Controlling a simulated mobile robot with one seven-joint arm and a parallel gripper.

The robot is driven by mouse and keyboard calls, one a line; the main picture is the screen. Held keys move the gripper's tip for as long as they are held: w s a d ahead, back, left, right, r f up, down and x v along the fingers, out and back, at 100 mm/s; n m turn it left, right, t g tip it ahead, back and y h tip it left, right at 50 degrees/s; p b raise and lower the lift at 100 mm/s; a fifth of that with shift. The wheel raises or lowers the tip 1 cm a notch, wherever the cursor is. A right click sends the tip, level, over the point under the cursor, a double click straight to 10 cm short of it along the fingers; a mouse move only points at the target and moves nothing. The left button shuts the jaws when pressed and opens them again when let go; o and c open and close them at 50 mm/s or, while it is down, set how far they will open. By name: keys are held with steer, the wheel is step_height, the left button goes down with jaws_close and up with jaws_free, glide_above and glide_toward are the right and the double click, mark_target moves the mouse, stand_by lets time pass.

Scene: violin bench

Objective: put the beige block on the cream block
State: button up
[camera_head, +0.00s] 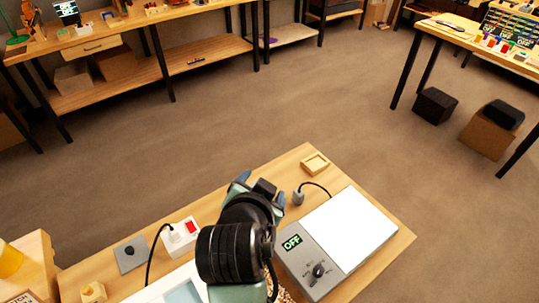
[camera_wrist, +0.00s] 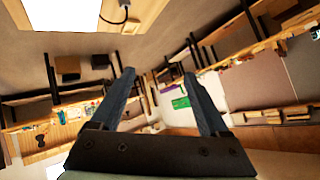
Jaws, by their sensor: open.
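I cannot make out for sure a beige block or a cream block in either view. A small pale-wood piece (camera_head: 93,292) sits at the bottom left of the near bench, partly cut by the frame; I cannot tell if it is one of them. My gripper (camera_head: 262,187) is above the middle of the near bench, and my arm hides part of the bench top. In the wrist view my gripper (camera_wrist: 158,73) has its two blue-grey fingers wide apart with nothing between them. That view looks out across the room, not down at the bench.
The near bench (camera_head: 400,255) holds a grey control box (camera_head: 310,262) with a white panel (camera_head: 347,228), a shallow wooden tray (camera_head: 315,163), a power strip (camera_head: 181,237) with cables, and a grey plate (camera_head: 130,254). Other benches stand across the open floor (camera_head: 290,100).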

step_height(320, 180, up, 19)
steer(key=w+n+t, duration=0.3)
steer(key=t, duration=0.3)
steer(key=s+r+n+t, duration=0.1)
steer(key=s+r+t, duration=0.2)
steer(key=r, duration=0.6)
steer(key=s+d+r+n+t+y, duration=0.1)
steer(key=s+r+t, duration=0.3)
steer(key=r, duration=0.5)
steer(key=s+r+n+t, duration=0.1)
steer(key=s+r+t, duration=0.2)
steer(key=s+r, duration=0.3)
step_height(320, 180, up, 3)
steer(key=shift+d+f+n+t, duration=0.1)
steer(key=shift+d+n+t, duration=0.2)
steer(key=shift+n, duration=0.1)
